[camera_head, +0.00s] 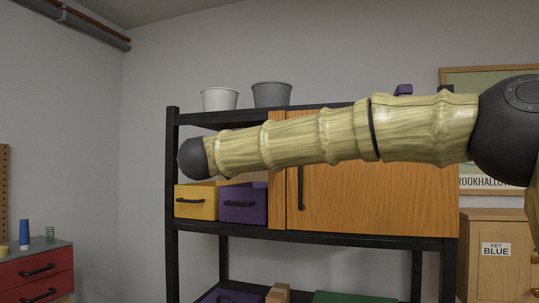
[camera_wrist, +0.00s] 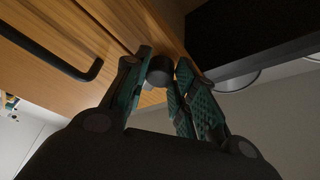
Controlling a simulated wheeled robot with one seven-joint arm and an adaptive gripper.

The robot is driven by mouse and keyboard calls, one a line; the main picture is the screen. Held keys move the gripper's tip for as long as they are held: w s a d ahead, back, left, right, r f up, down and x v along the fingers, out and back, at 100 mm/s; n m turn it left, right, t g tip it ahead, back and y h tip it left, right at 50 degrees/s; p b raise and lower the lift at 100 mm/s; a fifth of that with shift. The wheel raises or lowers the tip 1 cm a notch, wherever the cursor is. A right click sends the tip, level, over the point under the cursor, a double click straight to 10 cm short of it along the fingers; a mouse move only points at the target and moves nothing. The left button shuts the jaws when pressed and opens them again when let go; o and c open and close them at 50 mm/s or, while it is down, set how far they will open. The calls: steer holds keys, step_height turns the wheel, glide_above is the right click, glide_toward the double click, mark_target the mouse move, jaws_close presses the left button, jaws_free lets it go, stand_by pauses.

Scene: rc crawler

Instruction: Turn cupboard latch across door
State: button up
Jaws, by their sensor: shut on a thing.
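The wooden cupboard door (camera_head: 370,205) stands closed on the black shelf unit, with a vertical black handle (camera_head: 300,188). My pale arm crosses in front of its upper part in the head view and hides the latch and my gripper there. In the wrist view, my gripper (camera_wrist: 165,62) has its two green-padded fingers closed on a dark, rounded latch (camera_wrist: 160,72) by the wooden cupboard's edge. The latch's full shape and its angle to the door cannot be made out. The door handle (camera_wrist: 55,62) shows to the left of the fingers.
A black shelf beam (camera_wrist: 245,32) runs close to the right of my fingers. On the unit's top stand a white bucket (camera_head: 220,99) and a grey bucket (camera_head: 272,95). A yellow bin (camera_head: 196,203) and a purple bin (camera_head: 243,206) sit left of the cupboard.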

steer(key=m+g+b, duration=0.2)
steer(key=m+b, duration=0.1)
steer(key=m, duration=0.2)
steer(key=shift+r, duration=0.15)
steer(key=shift+m, duration=0.4)
steer(key=o, duration=1)
steer(key=shift+o, duration=0.2)
steer(key=shift+a, duration=0.1)
steer(key=v, duration=1.2)
steer(key=shift+r, duration=0.3)
